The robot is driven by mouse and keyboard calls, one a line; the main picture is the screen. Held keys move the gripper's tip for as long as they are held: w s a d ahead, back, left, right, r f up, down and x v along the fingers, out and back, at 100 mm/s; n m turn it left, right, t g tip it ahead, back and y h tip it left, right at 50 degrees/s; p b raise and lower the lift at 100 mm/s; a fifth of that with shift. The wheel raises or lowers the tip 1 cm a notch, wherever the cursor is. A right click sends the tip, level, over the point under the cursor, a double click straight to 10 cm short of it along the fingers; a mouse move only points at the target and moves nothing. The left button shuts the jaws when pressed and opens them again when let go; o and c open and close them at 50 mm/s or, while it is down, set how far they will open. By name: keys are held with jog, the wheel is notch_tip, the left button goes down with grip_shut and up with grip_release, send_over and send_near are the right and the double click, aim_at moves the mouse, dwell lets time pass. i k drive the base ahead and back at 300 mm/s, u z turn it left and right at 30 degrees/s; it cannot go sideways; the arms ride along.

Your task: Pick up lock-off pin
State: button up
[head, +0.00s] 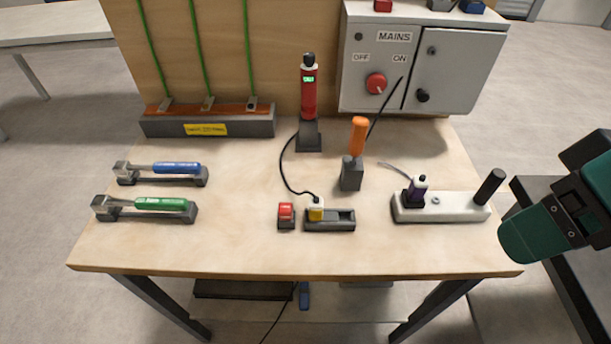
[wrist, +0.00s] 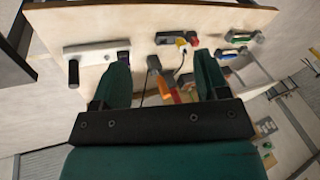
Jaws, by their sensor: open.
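No label marks the lock-off pin, so I cannot tell for sure which item it is. An orange-handled piece (head: 358,136) stands upright in a grey holder (head: 351,174) near the table's middle. It also shows in the wrist view (wrist: 175,96), seen between my fingers but well beyond them. A red-topped piece (head: 286,211) sits on a small dark block at the front. A black peg (head: 490,187) leans at the right end of a white block (head: 440,213). My gripper (wrist: 162,72) is open and empty, and its green part (head: 545,235) is right of the table in the head view.
A red tester (head: 309,95) stands behind the orange handle, its black cable curving to a yellow plug (head: 316,210). Blue (head: 177,168) and green (head: 162,203) handled tools rest in cradles at left. A grey MAINS box (head: 422,60) stands at back right. The front edge is clear.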

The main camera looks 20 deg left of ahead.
aim_at(285, 209)
jog(key=k, duration=1)
jog(key=u, duration=1.95)
jog(key=i, duration=1.4)
jog(key=z, duration=2)
